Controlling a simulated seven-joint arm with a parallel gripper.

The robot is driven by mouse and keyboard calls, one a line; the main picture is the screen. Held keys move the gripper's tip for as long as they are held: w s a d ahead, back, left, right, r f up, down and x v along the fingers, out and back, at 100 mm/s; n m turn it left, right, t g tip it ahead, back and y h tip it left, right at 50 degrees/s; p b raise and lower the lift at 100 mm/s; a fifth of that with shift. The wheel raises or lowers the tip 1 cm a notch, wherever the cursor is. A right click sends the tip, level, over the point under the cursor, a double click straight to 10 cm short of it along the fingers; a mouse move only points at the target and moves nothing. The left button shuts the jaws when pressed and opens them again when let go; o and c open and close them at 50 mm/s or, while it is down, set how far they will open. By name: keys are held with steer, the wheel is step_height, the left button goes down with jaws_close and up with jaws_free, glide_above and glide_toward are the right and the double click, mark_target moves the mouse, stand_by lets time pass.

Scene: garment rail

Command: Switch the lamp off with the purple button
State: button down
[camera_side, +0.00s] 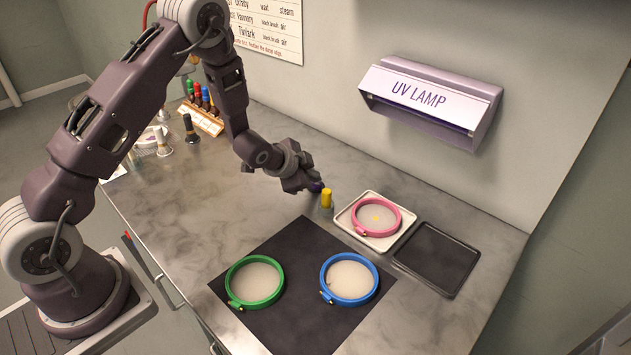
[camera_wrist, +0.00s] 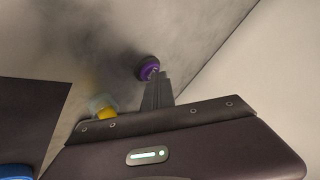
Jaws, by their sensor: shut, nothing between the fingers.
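The purple button (camera_wrist: 149,67) is a small round knob on a dark collar on the worktop in the wrist view. My gripper (camera_wrist: 156,78) is shut and empty, its fingertips at the button's near edge; I cannot tell whether they touch it. In the side view my gripper (camera_side: 313,187) is low over the worktop near the wall, and it mostly hides the button. The UV lamp (camera_side: 428,100) is a pale lilac box on the wall. Its underside looks dark with a bluish edge; I see no clear glow.
A yellow-topped vial (camera_side: 327,198) stands close beside my gripper. A pink hoop (camera_side: 357,220) lies on a white tray (camera_side: 345,227), left of an empty black tray (camera_side: 437,258). A green hoop (camera_side: 233,270) and a blue hoop (camera_side: 325,272) lie on a dark mat (camera_side: 303,240).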

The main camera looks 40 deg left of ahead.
steer(key=shift+r, duration=3.05)
step_height(320, 180, up, 6)
steer(key=n, duration=0.1)
glide_above(313, 185)
steer(key=s, duration=0.3)
steer(key=s+d+r+n+g, duration=0.1)
steer(key=s+d+r+n, duration=0.15)
steer(key=s+r, duration=0.65)
steer(key=s+d+r+n+g, duration=0.1)
steer(key=s+d+r+n, duration=0.1)
steer(key=s, duration=1)
steer(key=s+d+r+n+g+h, duration=0.1)
steer(key=s+d+r+n, duration=0.1)
steer(key=s, duration=1)
steer(key=shift+s+d+g, duration=0.15)
steer(key=shift+d+g, duration=0.15)
steer(key=shift+r, duration=0.1)
